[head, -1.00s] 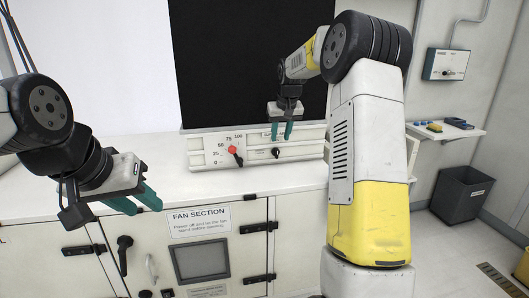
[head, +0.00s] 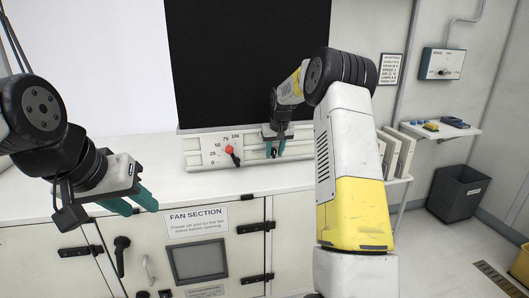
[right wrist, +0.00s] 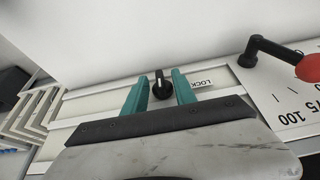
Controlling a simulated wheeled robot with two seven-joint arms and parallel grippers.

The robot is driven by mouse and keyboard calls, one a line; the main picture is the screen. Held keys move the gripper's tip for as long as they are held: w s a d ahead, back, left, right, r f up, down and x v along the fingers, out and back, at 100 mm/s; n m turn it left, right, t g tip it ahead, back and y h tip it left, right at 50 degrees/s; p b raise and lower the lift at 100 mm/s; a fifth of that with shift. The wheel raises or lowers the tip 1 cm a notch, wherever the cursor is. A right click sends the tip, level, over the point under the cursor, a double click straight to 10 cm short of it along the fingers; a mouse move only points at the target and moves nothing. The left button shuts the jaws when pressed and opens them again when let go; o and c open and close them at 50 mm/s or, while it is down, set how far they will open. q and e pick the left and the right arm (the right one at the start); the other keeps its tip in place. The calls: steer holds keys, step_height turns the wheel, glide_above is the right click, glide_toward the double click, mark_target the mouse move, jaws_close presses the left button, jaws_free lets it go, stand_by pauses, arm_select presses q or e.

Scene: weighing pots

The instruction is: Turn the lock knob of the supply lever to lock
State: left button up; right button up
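The supply lever (head: 230,151) has a red ball and a black arm, on a white panel marked 0 to 100. It also shows at the right of the right wrist view (right wrist: 270,50). The lock knob (right wrist: 162,86) is small and black with a white pointer line, beside a LOCK label (right wrist: 203,83). My right gripper (right wrist: 160,87) is open, with one teal finger on each side of the knob; I cannot tell whether they touch it. In the head view my right gripper (head: 275,149) hides the knob. My left gripper (head: 140,203) is open and empty at the left.
The panel stands on a white bench (head: 130,150) before a black screen (head: 245,65). Below is a cabinet with a FAN SECTION sign (head: 197,221). A shelf (head: 440,131) and grey bin (head: 458,192) are at the right. The bench's left part is clear.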

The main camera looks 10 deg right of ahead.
steer(key=shift+c, duration=0.2)
jaws_close()
